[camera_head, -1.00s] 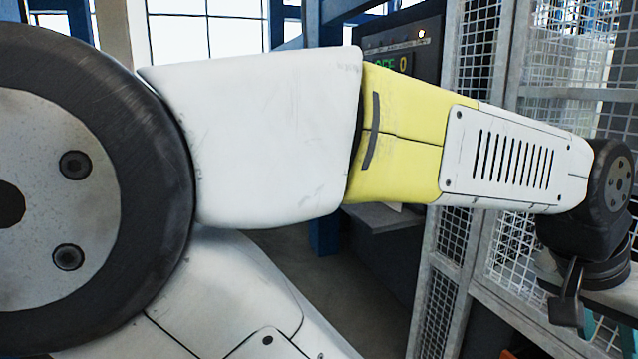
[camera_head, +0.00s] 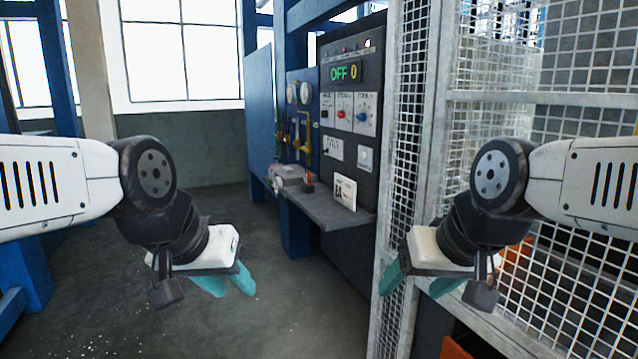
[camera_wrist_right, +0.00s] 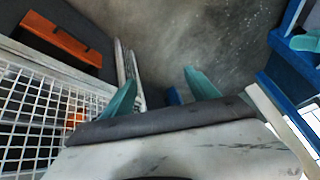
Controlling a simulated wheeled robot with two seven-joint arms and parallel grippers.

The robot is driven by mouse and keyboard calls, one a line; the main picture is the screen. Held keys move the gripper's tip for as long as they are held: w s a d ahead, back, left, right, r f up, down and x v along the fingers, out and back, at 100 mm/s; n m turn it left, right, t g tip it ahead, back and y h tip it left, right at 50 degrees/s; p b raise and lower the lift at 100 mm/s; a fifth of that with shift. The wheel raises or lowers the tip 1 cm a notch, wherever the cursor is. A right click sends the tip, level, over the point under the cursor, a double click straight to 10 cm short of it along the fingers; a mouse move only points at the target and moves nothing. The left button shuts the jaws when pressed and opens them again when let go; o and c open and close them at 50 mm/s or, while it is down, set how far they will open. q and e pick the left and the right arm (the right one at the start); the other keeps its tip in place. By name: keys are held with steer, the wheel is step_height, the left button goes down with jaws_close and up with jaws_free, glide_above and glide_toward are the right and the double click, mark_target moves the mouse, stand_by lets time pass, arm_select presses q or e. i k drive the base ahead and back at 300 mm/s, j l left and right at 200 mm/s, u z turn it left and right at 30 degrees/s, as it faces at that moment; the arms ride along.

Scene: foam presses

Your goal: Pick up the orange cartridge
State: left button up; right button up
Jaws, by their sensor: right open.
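My left gripper (camera_head: 226,283) has teal fingers spread apart with nothing between them, over the open floor. My right gripper (camera_head: 420,283) is open and empty in front of the mesh fence. Its two teal fingers also show apart in the right wrist view (camera_wrist_right: 160,92). I cannot make out a clear orange cartridge. A small dark object with an orange-red part (camera_head: 309,184) stands on the shelf below the control panel, too small to identify. An orange bar (camera_wrist_right: 62,38) lies at the upper left of the right wrist view, apart from the fingers.
A dark control panel (camera_head: 340,110) reading OFF has a grey shelf (camera_head: 325,208) with a white card. A mesh fence (camera_head: 570,240) stands on the right, close to my right arm. Orange shapes show behind it. The floor (camera_head: 290,310) in the middle is clear.

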mark_target(306, 173)
steer(key=i+j, duration=0.25)
steer(key=i, duration=0.3)
steer(key=i+j+z, duration=0.1)
steer(key=i+j, duration=0.15)
steer(key=i, duration=0.3)
steer(key=i+j, duration=0.3)
steer(key=i, duration=0.2)
steer(key=i+j+z, duration=0.1)
steer(key=i+j, duration=0.2)
steer(key=i, duration=0.25)
steer(key=i+j, duration=0.35)
steer(key=i, duration=0.15)
steer(key=i+j+z, duration=0.1)
steer(key=i+j, duration=0.2)
steer(key=i, duration=0.25)
